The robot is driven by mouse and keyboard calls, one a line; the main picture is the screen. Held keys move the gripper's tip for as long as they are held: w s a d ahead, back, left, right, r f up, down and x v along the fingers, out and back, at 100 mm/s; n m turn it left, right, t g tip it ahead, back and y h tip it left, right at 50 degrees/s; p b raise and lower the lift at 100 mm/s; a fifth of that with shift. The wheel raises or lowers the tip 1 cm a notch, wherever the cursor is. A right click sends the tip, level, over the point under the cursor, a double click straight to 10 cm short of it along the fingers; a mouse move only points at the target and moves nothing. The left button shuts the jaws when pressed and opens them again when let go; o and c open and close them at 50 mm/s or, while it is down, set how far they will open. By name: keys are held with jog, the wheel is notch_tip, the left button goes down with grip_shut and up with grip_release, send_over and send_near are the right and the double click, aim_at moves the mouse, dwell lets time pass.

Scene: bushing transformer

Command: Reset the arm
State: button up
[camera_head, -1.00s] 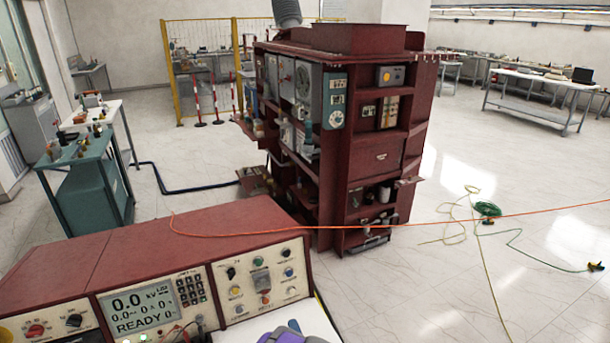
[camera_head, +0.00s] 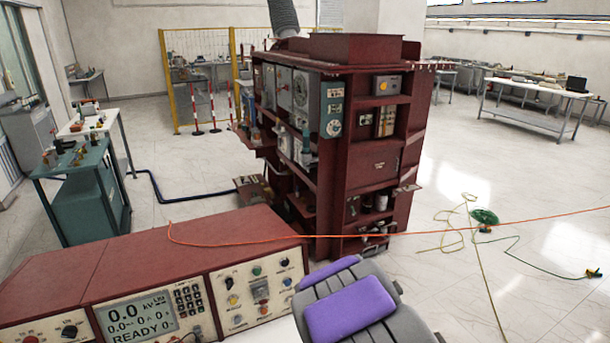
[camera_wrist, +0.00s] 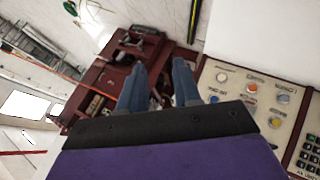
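My gripper (camera_wrist: 160,88) shows in the wrist view with its two blue-grey fingers apart and nothing between them. It points toward the red cabinet, with the control panel to its right. In the head view part of my arm, grey with purple pads, rises from the bottom edge right of the control console (camera_head: 150,262). The fingers do not show in the head view. The console's display (camera_head: 137,316) reads 0.0 kV and READY.
A tall dark-red transformer cabinet (camera_head: 375,165) stands ahead. An orange cable (camera_head: 400,236) runs from the console to the right. A green cable reel (camera_head: 484,217) lies on the floor. A teal cart (camera_head: 82,195) stands at left.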

jog(key=s+r+m+g+y, duration=0.1)
jog(key=s+r, duration=0.4)
jog(key=s, duration=0.7)
jog(key=s+r+m+g, duration=0.3)
jog(key=s+r+g, duration=0.2)
jog(key=s, duration=0.8)
jog(key=s+r+m+g+y, duration=0.1)
jog(key=s+r, duration=0.5)
jog(key=s, duration=0.6)
jog(key=m+g, duration=0.1)
jog(key=g, duration=0.1)
jog(key=shift+s+a+g+y, duration=0.25)
jog(key=shift+a+g+y, duration=0.05)
